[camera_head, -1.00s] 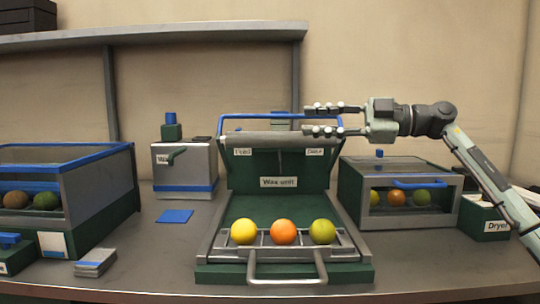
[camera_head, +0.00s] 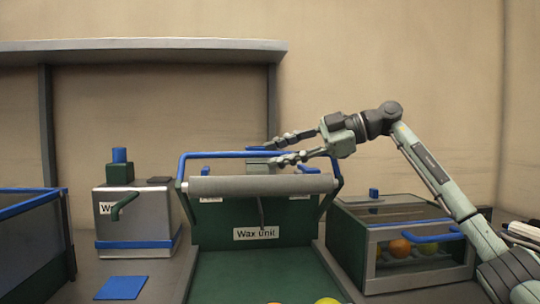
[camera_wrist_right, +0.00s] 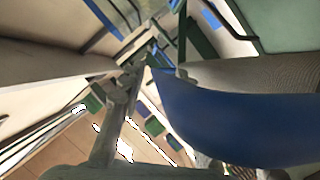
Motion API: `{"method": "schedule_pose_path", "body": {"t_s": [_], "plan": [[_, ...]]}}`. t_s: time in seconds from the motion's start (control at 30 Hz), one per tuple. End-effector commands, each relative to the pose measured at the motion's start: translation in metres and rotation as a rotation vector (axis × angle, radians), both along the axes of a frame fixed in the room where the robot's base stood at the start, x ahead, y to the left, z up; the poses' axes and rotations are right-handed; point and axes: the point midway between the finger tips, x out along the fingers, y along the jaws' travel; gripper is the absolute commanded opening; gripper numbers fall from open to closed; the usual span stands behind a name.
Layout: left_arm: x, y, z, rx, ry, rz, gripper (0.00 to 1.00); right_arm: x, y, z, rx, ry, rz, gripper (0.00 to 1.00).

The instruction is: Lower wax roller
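The wax roller (camera_head: 225,186) is a grey cylinder across the raised top of the green wax unit (camera_head: 215,222). Its blue handle bar (camera_head: 205,155) runs above and behind it. My right gripper (camera_head: 273,151) reaches in from the right with its fingers apart, at the handle's height near the middle. In the right wrist view the blue bar (camera_wrist_right: 235,120) fills the right side, very close to the fingers. I cannot tell whether they touch it. My left gripper is not in view.
Yellow fruit (camera_head: 327,300) shows at the bottom edge. A glass-fronted dryer box (camera_head: 372,266) with fruit inside stands at right. A metal wax box (camera_head: 140,219) and a blue pad (camera_head: 122,288) are at left, beside a blue-rimmed bin (camera_head: 30,203).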

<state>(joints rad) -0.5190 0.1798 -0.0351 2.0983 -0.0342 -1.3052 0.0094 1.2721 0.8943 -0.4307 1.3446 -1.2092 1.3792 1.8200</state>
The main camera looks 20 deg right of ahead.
Motion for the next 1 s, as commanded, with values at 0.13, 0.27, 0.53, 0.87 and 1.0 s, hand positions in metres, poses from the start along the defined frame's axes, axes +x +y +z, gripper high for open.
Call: {"method": "schedule_pose_path", "body": {"t_s": [0.13,0.27,0.53,0.87,1.0], "plan": [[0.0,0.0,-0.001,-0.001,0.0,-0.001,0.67,0.007,0.013,-0.004,0.001,0.0,0.001,0.33],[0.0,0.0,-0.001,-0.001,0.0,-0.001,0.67,0.01,0.017,-0.005,0.001,-0.001,0.0,0.33],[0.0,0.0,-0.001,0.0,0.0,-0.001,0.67,0.01,0.017,-0.006,0.0,-0.001,-0.001,0.25],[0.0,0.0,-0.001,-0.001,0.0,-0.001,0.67,0.01,0.016,-0.006,0.0,-0.001,0.0,0.0],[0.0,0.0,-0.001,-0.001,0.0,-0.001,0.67,0.01,0.016,-0.005,0.0,-0.002,-0.001,0.0]]}}
